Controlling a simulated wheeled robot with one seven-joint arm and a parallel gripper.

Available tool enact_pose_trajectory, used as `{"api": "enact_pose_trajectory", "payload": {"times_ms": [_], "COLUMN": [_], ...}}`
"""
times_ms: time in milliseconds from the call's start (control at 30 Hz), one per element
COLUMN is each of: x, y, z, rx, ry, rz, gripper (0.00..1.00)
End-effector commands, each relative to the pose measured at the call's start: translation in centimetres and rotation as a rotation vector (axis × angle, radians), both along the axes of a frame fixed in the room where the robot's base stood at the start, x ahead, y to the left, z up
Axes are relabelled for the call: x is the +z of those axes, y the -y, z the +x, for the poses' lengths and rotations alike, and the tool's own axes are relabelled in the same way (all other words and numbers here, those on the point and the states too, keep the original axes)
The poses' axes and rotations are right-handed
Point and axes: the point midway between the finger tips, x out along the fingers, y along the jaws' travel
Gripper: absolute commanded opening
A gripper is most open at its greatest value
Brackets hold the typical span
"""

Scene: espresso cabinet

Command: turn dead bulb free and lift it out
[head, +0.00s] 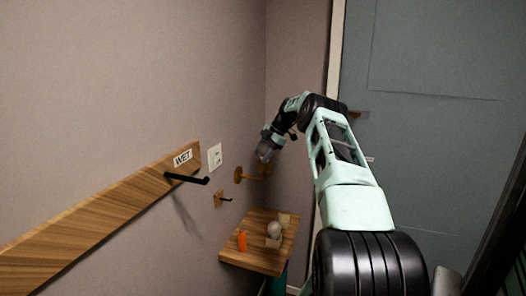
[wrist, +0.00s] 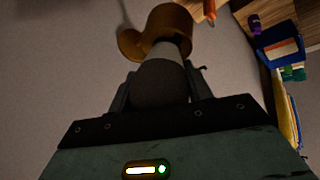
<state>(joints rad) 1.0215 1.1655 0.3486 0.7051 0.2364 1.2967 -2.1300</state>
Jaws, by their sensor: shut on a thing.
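The dead bulb (wrist: 160,82) is dark grey with a paler neck. In the wrist view its neck runs up to the brass lamp socket (wrist: 168,20), and I cannot tell how deep it sits. My gripper (wrist: 155,95) is shut on the bulb's round part, one finger on each side. In the head view, my gripper (head: 266,150) is just above the brass wall lamp (head: 252,178), near the room's corner. The bulb is too small there to make out clearly.
A wooden shelf (head: 240,258) below the lamp carries a pale round bulb (head: 274,227) and an orange object (head: 241,241). A wooden rail (head: 90,225) with a "WET" label and a black peg (head: 187,178) sticks out at left. A grey door (head: 430,130) stands at right.

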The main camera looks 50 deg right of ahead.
Motion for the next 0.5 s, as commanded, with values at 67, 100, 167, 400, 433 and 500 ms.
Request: {"api": "enact_pose_trajectory", "payload": {"times_ms": [67, 100, 167, 400, 433, 500], "x": [0.18, 0.14, 0.07, 0.0, 0.0, 0.06], "y": [0.02, 0.01, -0.01, -0.02, -0.02, -0.01], "z": [0.01, -0.01, -0.04, -0.05, -0.05, -0.03], "rx": [0.018, 0.025, 0.03, 0.033, 0.033, 0.037], "ry": [0.001, 0.001, 0.0, 0.0, 0.0, 0.001], "rz": [-0.001, -0.001, -0.001, 0.0, 0.0, -0.001], "gripper": [0.27, 0.27, 0.27, 0.27, 0.27, 0.27]}}
